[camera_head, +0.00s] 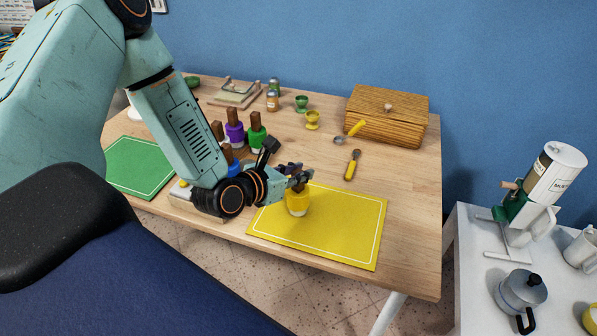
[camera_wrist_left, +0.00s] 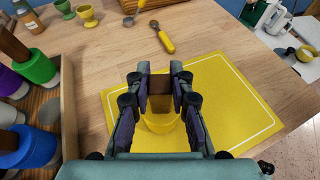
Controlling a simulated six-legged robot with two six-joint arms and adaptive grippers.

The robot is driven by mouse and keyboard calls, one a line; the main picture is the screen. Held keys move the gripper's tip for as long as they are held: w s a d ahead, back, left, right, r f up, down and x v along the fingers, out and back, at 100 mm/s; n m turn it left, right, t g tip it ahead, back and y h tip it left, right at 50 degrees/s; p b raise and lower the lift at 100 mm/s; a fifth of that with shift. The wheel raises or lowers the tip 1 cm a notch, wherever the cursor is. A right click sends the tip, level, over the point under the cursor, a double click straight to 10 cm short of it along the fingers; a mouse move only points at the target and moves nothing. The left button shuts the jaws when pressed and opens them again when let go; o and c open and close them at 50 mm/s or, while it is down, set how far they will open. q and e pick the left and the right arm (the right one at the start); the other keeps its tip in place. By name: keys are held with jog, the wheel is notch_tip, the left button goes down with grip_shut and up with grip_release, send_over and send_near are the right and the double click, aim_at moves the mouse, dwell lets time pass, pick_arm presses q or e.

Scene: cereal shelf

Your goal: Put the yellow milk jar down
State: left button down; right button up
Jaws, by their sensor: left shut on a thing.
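The yellow milk jar (camera_head: 297,204) has a yellow body, a pale base and a brown stopper. It is upright over the yellow placemat (camera_head: 350,236), near its left part. My left gripper (camera_head: 299,180) is shut on the jar's upper part. In the left wrist view, the fingers (camera_wrist_left: 160,90) close on the brown stopper, with the yellow jar body (camera_wrist_left: 160,124) below, partly hidden by the fingers. I cannot tell whether the base touches the placemat. My right gripper is not in view.
A wooden holder (camera_wrist_left: 68,110) with purple, green and blue jars stands left of the gripper. A yellow-handled spoon (camera_head: 352,164), egg cups (camera_head: 312,119) and a wooden bread box (camera_head: 386,113) lie farther back. The placemat's right part is clear. The table's front edge is close.

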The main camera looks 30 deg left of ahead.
pick_arm(q)
jog(key=c, duration=1.2)
grip_release()
jog(key=shift+w+a+f, duration=0.1)
jog(key=shift+a+f, duration=0.05)
